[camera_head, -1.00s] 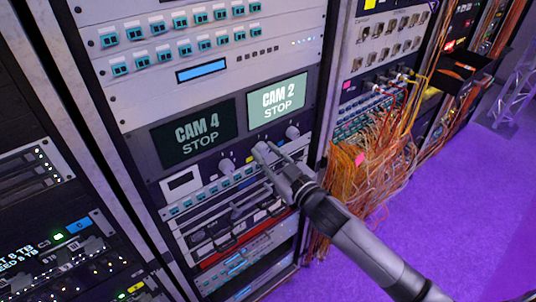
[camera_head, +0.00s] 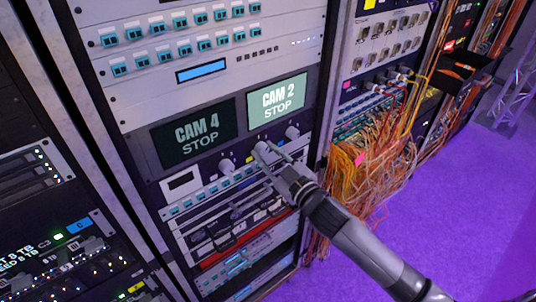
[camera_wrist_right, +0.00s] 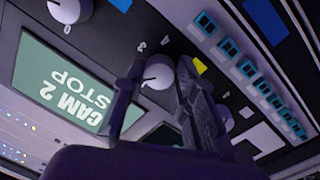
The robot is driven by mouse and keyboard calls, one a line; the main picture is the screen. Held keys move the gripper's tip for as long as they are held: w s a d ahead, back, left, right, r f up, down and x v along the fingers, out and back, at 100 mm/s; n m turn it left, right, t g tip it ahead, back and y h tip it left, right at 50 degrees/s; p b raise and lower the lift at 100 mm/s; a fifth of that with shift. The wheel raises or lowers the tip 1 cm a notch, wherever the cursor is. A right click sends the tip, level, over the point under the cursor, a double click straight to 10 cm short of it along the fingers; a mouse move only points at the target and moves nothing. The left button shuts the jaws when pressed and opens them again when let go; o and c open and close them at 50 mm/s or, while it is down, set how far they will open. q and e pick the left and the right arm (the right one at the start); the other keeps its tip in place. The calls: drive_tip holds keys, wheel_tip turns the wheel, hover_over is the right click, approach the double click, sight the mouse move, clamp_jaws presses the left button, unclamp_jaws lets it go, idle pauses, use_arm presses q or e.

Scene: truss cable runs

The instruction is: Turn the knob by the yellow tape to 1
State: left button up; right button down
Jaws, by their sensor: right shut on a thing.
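The knob by the yellow tape is a round white knob (camera_wrist_right: 158,73) on a dark panel, and it also shows in the head view (camera_head: 261,147). The yellow tape (camera_wrist_right: 200,66) is a small patch right beside it, also visible in the head view (camera_head: 250,159). My right gripper (camera_wrist_right: 159,78) is shut on this knob, one finger on each side. In the head view the right gripper (camera_head: 272,155) reaches in from the lower right. Small printed marks stand around the knob; which one it points at is unclear. My left gripper is not in view.
Another white knob (camera_head: 226,165) sits to the left and one (camera_head: 292,132) to the right. Above are the CAM 4 screen (camera_head: 194,133) and the lit CAM 2 screen (camera_head: 277,99). Orange cables (camera_head: 370,165) hang right of my arm. The purple floor (camera_head: 430,220) is clear.

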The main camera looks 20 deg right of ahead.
drive_tip(key=n, duration=0.4)
drive_tip(key=shift+n, duration=1.8)
drive_tip(key=c, duration=1.3)
unclamp_jaws()
drive_tip(key=shift+s+d, duration=0.1)
drive_tip(key=shift+s, duration=0.05)
drive_tip(key=v, duration=1.1)
drive_tip(key=shift+s+d+f, duration=0.15)
drive_tip(key=shift+s, duration=0.2)
